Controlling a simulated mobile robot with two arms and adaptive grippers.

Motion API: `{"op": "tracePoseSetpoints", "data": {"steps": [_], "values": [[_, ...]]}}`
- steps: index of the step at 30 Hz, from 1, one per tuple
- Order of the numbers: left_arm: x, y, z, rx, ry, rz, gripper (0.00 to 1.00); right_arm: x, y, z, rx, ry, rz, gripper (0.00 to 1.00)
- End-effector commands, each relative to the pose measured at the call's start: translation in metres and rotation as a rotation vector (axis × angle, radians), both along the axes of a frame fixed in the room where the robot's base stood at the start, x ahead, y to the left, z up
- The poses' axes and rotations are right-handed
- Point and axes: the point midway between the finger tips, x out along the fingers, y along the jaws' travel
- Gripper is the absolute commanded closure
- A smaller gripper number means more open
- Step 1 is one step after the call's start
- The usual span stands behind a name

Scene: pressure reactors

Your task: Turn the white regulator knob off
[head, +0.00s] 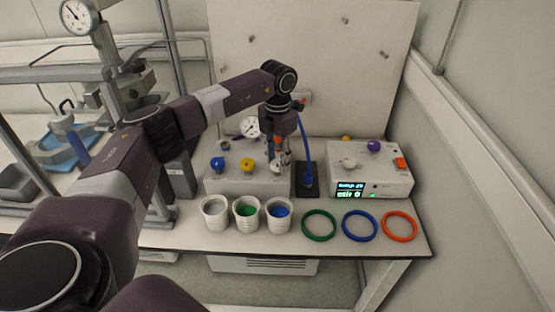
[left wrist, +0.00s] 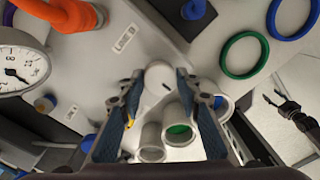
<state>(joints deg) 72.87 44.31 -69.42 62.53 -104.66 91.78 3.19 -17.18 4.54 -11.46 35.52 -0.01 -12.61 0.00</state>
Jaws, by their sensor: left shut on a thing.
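The white regulator knob (left wrist: 158,74) is round with a short dark mark and sits on the light grey box (head: 230,185). In the left wrist view it lies between the fingers of my left gripper (left wrist: 155,88), which is shut on it. In the head view my left gripper (head: 281,163) reaches down from above at the box's right end and covers most of the knob. A dark gripper-like shape, likely my right gripper (left wrist: 285,106), shows at the right edge of the left wrist view; its jaw state is unclear.
A blue knob (head: 217,164), a yellow knob (head: 247,164) and a gauge (head: 250,127) are close by. Three cups, including a green-filled one (head: 246,210), stand in front. A second box (head: 385,182) with a display and three rings, one green (head: 319,238), are to the right.

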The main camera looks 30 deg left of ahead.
Motion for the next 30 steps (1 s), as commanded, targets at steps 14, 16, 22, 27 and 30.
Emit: {"op": "tracePoseSetpoints", "data": {"steps": [14, 16, 22, 27, 30], "values": [[0.001, 0.000, 0.001, 0.000, -0.003, 0.001, 0.51, 0.000, 0.000, 0.000, 0.000, 0.000, 0.000, 0.51], [0.001, 0.000, 0.002, 0.000, -0.003, 0.000, 0.51, -0.001, -0.001, 0.000, -0.001, 0.001, 0.000, 0.51], [0.002, 0.001, 0.025, -0.001, -0.007, 0.001, 0.51, 0.000, -0.001, 0.000, -0.001, 0.001, 0.000, 0.51], [0.002, 0.001, 0.062, -0.001, -0.008, 0.002, 0.51, 0.000, -0.001, 0.000, -0.001, 0.000, 0.000, 0.51], [0.002, 0.001, 0.083, -0.001, -0.007, 0.002, 0.51, 0.000, -0.001, 0.000, -0.001, 0.000, 0.000, 0.51]]}}
